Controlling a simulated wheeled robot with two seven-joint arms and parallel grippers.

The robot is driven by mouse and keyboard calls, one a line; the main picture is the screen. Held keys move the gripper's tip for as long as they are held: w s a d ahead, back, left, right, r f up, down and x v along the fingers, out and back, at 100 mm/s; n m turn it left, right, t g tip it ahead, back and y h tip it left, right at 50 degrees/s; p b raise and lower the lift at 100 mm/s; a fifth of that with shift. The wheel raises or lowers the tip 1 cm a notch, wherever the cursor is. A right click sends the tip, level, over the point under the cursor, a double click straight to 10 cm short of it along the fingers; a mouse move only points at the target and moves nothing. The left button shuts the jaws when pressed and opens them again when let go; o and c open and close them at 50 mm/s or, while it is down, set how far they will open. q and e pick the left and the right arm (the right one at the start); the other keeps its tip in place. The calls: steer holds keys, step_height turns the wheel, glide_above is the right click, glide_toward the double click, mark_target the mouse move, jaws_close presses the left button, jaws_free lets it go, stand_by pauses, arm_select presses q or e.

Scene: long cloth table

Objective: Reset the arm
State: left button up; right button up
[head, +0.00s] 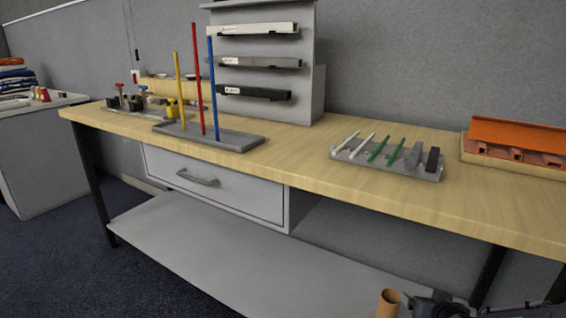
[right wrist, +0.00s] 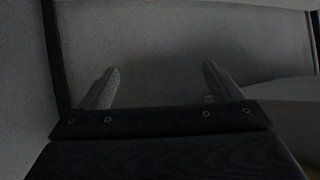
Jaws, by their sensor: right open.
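My right gripper (right wrist: 161,80) shows in the right wrist view with its two grey fingers wide apart. Nothing is between them. A plain, dim grey surface lies beyond the fingers. In the head view, a dark shape at the bottom right edge is cut off, and I cannot tell whether it is part of my right arm. My left gripper is not in either view.
The wooden workbench (head: 300,160) holds a grey base (head: 232,140) with yellow, red and blue rods, a grey rack (head: 310,85), a tray of sticks (head: 345,157) and an orange holder (head: 515,135). A brown cylinder (head: 388,303) stands low at front right. A lower shelf is mostly bare.

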steer(key=s+a+r+g+y, duration=0.2)
steer(key=s+a+r, duration=0.5)
steer(key=s, duration=0.4)
steer(key=s+a+r+g+y, duration=0.1)
steer(key=s+a, duration=0.2)
steer(key=s, duration=0.3)
steer(key=s+a+r+n+g+y, duration=0.1)
steer(key=s+a, duration=0.1)
steer(key=s, duration=0.4)
steer(key=s+a+r+g+y, duration=0.1)
steer(key=s+a+g, duration=0.15)
steer(key=s, duration=0.35)
step_height(320, 180, up, 32)
steer(key=p, duration=3.2)
steer(key=shift+w+a+f+t, duration=0.2)
steer(key=shift+w+a+t, duration=0.1)
steer(key=shift+t, duration=0.15)
